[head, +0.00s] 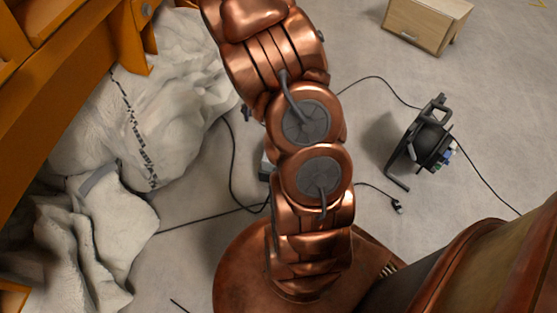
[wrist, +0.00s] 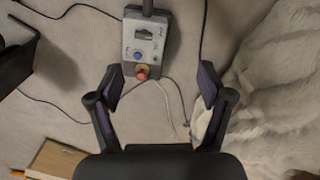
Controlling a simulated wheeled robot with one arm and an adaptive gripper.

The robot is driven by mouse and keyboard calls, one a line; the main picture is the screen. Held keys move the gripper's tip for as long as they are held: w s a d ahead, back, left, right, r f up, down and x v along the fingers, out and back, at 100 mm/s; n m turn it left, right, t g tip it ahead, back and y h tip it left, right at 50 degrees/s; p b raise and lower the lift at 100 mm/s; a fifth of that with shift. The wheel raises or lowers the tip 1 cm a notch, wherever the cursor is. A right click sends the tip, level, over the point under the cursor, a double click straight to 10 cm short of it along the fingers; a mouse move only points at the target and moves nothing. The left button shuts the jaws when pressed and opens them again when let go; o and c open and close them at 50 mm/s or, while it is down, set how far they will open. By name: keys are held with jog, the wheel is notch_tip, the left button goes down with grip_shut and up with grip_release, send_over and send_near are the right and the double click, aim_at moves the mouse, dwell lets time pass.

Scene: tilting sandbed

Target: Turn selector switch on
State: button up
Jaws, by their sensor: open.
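A grey control box (wrist: 155,42) lies on the floor at the top centre of the wrist view. Its face carries a blue round control (wrist: 138,55), a red knob (wrist: 142,71) at its lower end and small markings. Which part is the selector switch is too small to tell for sure. My gripper (wrist: 162,82) is open and empty, its fingers spread to either side of the box's lower end in the picture; no contact shows. In the head view only a sliver of the box (head: 266,166) shows at the left edge of my arm, and my gripper is hidden there.
Large white sacks (head: 165,90) lie left of the box, beside an orange frame (head: 35,95). A black cable reel (head: 430,145) stands on the right, and a wooden cabinet (head: 425,25) stands at the back right. Black cables cross the floor around the box.

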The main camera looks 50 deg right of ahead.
jog(key=d+f+b, duration=0.2)
jog(key=f, duration=0.5)
jog(key=d+f+m+b, duration=0.1)
jog(key=d+f+b, duration=0.2)
jog(key=f, duration=0.4)
jog(key=d+f+m+b, duration=0.1)
jog(key=d+f+b, duration=0.1)
jog(key=f, duration=0.5)
jog(key=shift+d+f, duration=0.1)
jog(key=shift+d, duration=0.5)
notch_tip(320, 180, down, 8)
jog(key=b, duration=0.2)
jog(key=shift+s+r+b, duration=0.1)
jog(key=shift+r+b, duration=0.15)
jog(key=shift+b, duration=0.15)
jog(key=c, duration=1.2)
